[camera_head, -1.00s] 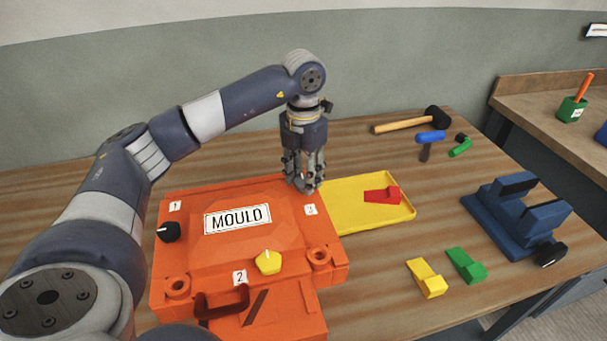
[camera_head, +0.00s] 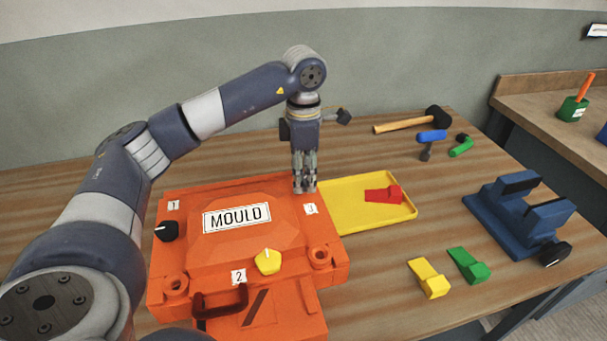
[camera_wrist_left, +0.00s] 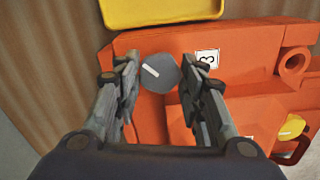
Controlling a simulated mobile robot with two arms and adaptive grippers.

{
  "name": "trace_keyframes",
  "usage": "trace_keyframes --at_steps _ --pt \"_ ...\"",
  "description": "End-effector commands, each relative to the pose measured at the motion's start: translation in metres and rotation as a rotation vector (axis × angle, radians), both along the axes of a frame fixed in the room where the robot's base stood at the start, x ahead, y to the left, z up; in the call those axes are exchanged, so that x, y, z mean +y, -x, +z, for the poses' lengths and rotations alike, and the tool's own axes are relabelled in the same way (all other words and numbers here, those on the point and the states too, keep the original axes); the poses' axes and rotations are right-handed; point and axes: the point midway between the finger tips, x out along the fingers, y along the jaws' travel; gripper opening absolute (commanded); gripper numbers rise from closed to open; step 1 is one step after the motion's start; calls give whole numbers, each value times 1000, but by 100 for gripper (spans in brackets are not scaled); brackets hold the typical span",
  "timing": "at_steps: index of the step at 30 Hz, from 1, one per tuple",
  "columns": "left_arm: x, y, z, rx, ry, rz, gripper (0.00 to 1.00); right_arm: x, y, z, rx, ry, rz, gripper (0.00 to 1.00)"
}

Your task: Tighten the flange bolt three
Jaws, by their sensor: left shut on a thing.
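The orange mould (camera_head: 200,255) lies on the wooden bench, with tags 1, 2 and 3 beside its bolts. Flange bolt three is a grey hexagonal head (camera_wrist_left: 159,73) with a white line, next to tag 3 (camera_wrist_left: 207,58) in the left wrist view. My left gripper (camera_head: 304,188) points straight down at the mould's back right corner, shut on this bolt, one finger on each side. The fingers hide the bolt in the head view. Bolt one, black (camera_head: 167,231), and bolt two, yellow (camera_head: 267,262), also carry white lines. My right gripper is not in view.
A yellow tray (camera_head: 362,226) holding a red piece (camera_head: 383,194) is right of the mould. Yellow (camera_head: 428,277) and green (camera_head: 467,264) wedges and a blue vise (camera_head: 520,215) stand farther right. A mallet (camera_head: 410,121) and small tools lie behind.

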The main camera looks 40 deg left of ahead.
Motion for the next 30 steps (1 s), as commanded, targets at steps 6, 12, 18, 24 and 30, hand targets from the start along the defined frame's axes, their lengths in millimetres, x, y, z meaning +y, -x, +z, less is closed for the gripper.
trace_keyframes --at_steps 6,12,18,24,30 --pt "0 0 0 -1 0 -147 13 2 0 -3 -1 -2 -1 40" --pt "0 0 0 -1 0 -233 13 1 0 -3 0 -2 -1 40" --pt "0 0 0 -1 1 -273 13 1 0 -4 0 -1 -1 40" --pt "0 0 0 -1 1 -283 13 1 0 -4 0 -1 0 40" --pt "0 0 0 -1 1 -282 13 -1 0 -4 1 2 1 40"
